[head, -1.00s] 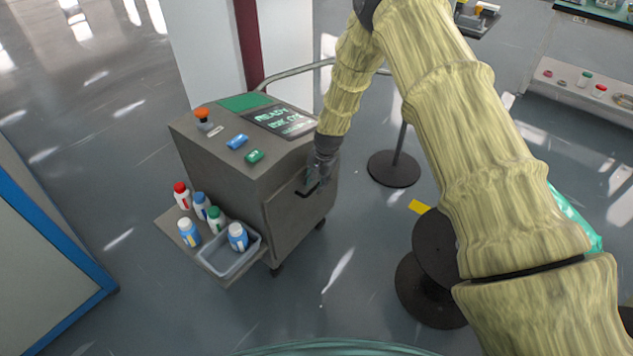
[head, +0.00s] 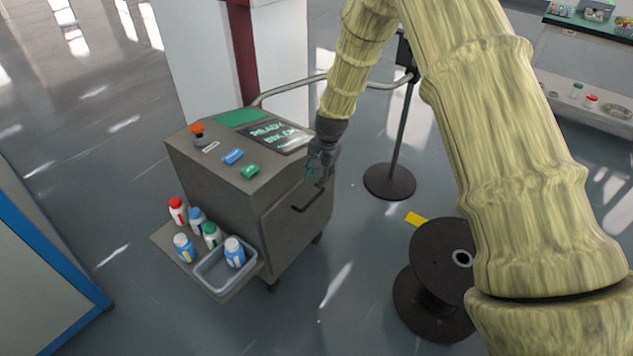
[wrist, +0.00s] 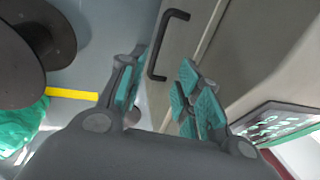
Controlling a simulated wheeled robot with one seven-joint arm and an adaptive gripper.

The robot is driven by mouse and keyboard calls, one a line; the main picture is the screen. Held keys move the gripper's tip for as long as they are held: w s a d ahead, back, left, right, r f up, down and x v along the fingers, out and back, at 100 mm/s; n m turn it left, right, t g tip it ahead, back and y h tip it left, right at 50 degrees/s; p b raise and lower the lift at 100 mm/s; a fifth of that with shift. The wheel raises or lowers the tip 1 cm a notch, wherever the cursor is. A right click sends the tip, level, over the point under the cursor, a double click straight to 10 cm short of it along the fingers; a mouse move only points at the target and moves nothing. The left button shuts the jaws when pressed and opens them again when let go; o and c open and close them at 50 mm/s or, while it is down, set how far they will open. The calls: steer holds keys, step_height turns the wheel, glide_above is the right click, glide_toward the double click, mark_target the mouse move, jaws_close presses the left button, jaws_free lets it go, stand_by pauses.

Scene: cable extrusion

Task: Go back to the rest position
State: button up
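My gripper (head: 322,172) hangs beside the front right edge of the grey machine cart (head: 222,200), above and close to its black door handle (head: 308,200). In the wrist view my gripper (wrist: 158,95) has its teal-padded fingers spread apart, with nothing between them. The black handle (wrist: 166,45) lies beyond the fingertips on the grey door (wrist: 190,60). The door looks closed or nearly so. I cannot tell whether a finger touches the cart.
A side shelf (head: 170,245) holds several bottles and a grey bin (head: 222,272). A black spool (head: 432,290) and a post on a round base (head: 390,182) stand to the right. Open floor (head: 340,310) lies in front of the cart.

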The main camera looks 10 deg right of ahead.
steer(key=shift+r, duration=0.4)
steer(key=shift+s+f, duration=0.1)
steer(key=s+d+f+n+p, duration=0.15)
steer(key=s+f, duration=0.25)
steer(key=s, duration=0.4)
steer(key=s+d+f+n+g+h+p, duration=0.15)
steer(key=s+f, duration=0.25)
steer(key=s, duration=0.4)
steer(key=s+d+f+n+t+p, duration=0.1)
steer(key=s+f+p, duration=0.1)
steer(key=s+f, duration=0.45)
steer(key=s+r+n+p, duration=0.2)
steer(key=s, duration=1.1)
steer(key=s+r+n+g+p, duration=0.1)
steer(key=s+r+n+p, duration=0.1)
steer(key=s, duration=1.2)
steer(key=shift+s+n+p, duration=0.25)
steer(key=shift+n+p, duration=0.2)
steer(key=shift+n, duration=0.35)
